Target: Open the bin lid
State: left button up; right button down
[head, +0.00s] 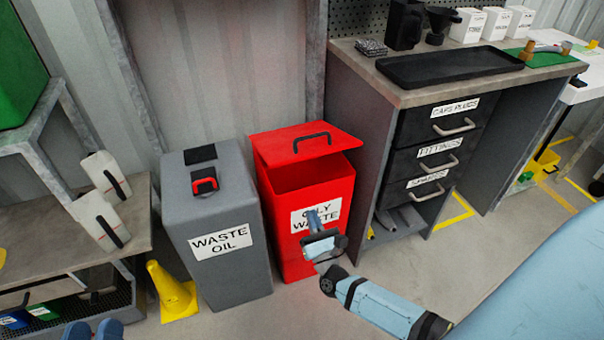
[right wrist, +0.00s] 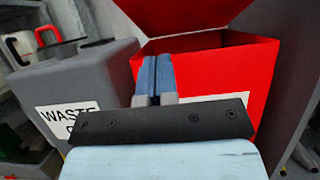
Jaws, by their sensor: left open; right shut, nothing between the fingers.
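The red oily waste bin (head: 330,195) stands on the floor in the middle of the head view. The bin (right wrist: 215,65) and the raised lid (right wrist: 190,12) also show in the right wrist view. My right gripper (head: 313,217) is shut and empty, in front of the bin's label and below its rim. Its fingertips (right wrist: 156,62) are together. My left gripper (head: 92,328) is open at the bottom left edge, mostly cut off.
A grey waste oil bin (head: 212,270) stands left of the red bin. A yellow cone (head: 172,295) is beside it. A workbench with drawers (head: 437,125) and a black tray (head: 450,66) is close on the right. A low bench (head: 60,235) with white containers is at left.

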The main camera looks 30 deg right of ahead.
aim_at(296, 161)
jog(key=b+x, duration=0.1)
jog(key=x, duration=0.7)
pick_arm(q)
jog(key=shift+d+f+g, duration=0.1)
jog(key=shift+f+g, duration=0.4)
jog(key=shift+f, duration=0.4)
pick_arm(e)
jog(key=shift+w+d+r, duration=0.1)
jog(key=shift+w+r, duration=0.3)
jog(key=shift+r, duration=0.35)
jog(key=shift+w+d+r, duration=0.1)
jog(key=shift+w+r, duration=0.25)
jog(key=shift+r, duration=0.35)
jog(key=shift+w+r, duration=0.4)
jog(key=shift+r, duration=0.35)
pick_arm(q)
jog(key=shift+r, duration=0.1)
